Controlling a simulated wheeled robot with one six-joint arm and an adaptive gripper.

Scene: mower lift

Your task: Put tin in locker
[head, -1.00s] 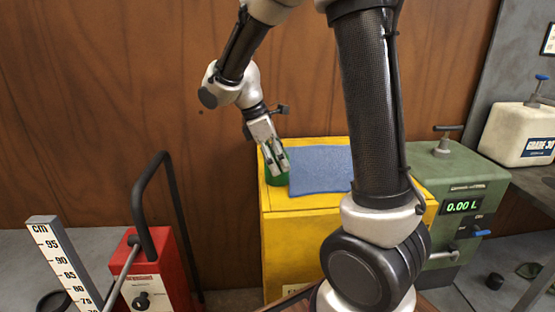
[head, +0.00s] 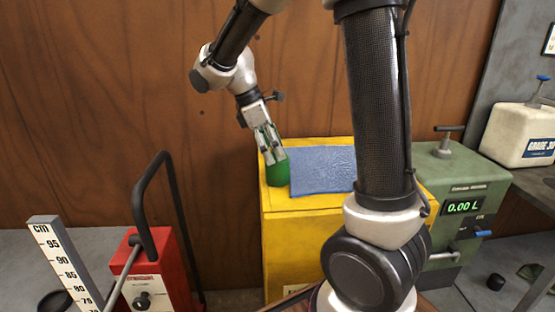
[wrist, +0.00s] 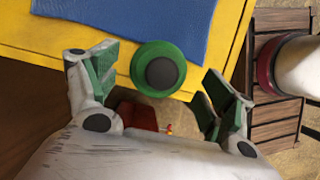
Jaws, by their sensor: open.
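A green tin (head: 277,172) with a dark round centre on its top stands on the left end of the yellow locker's top (head: 310,205). The tin also shows in the wrist view (wrist: 158,69), near the locker top's edge. My gripper (head: 272,156) is open and angled down just above and in front of the tin in the head view. In the wrist view my gripper's (wrist: 160,95) two green-padded fingers are spread wide, with the tin between and a little beyond them. The locker's inside is hidden.
A blue cloth (head: 322,170) lies on the locker top beside the tin. A green dispenser (head: 455,185) reading 0.00 L stands to the right, with a white jug (head: 518,134) beyond. A red jack-like unit (head: 150,275) with a black handle and a cm scale (head: 62,262) are at left.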

